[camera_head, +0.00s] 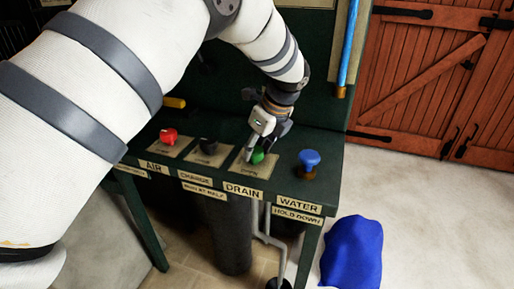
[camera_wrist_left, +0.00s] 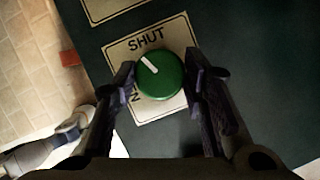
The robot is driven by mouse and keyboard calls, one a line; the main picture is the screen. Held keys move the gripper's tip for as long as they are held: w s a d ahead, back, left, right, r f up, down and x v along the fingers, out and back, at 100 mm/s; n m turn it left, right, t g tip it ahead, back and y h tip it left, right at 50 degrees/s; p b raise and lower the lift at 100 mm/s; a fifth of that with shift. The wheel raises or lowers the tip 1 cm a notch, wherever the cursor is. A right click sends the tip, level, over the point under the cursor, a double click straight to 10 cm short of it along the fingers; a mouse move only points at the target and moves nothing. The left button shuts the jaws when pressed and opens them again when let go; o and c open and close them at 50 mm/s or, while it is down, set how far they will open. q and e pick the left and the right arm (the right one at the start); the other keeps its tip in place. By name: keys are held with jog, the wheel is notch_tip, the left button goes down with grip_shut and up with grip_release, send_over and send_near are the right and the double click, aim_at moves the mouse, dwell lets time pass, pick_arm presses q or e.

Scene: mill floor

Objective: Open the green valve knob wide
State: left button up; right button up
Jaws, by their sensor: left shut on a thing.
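The green valve knob (camera_head: 257,157) sits on the dark green bench above the DRAIN label, partly hidden by my gripper in the head view. In the left wrist view the round green knob (camera_wrist_left: 161,75) shows from above, with a white pointer mark towards its upper left, near the word SHUT on its plate (camera_wrist_left: 145,42). The word at the plate's lower left is partly covered. My left gripper (camera_head: 262,146) is over the knob, its fingers (camera_wrist_left: 160,88) on either side of it, shut on it. My right gripper is not in view.
A red knob (camera_head: 168,136) and a dark control (camera_head: 209,146) stand left of the green knob. A blue knob (camera_head: 309,159) stands close to its right. A blue covered object (camera_head: 352,252) is on the floor at right. Red wooden doors (camera_head: 430,80) stand behind.

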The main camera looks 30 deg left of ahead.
pick_arm(q)
jog(key=n, duration=0.2)
jog(key=n+g+b, duration=0.1)
jog(key=shift+w+f+n, duration=0.15)
jog(key=shift+f+n, duration=0.15)
jog(key=shift+n, duration=0.1)
jog(key=n+g+b, duration=0.1)
jog(key=n+b, duration=0.1)
jog(key=n, duration=0.1)
jog(key=shift+n+g, duration=0.3)
jog(key=shift+g, duration=0.1)
jog(key=n+g+h+b, duration=0.1)
jog(key=n+b, duration=0.1)
jog(key=n, duration=0.2)
jog(key=shift+w, duration=0.1)
jog(key=shift+a+r+n+g+h+b, duration=0.15)
jog(key=shift+n+g+h+b, duration=0.35)
jog(key=shift+n, duration=0.5)
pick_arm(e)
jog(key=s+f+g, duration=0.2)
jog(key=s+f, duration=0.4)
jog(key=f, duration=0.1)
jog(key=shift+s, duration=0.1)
pick_arm(q)
jog(key=o, duration=1.1)
jog(key=shift+o, duration=0.2)
jog(key=shift+r, duration=0.1)
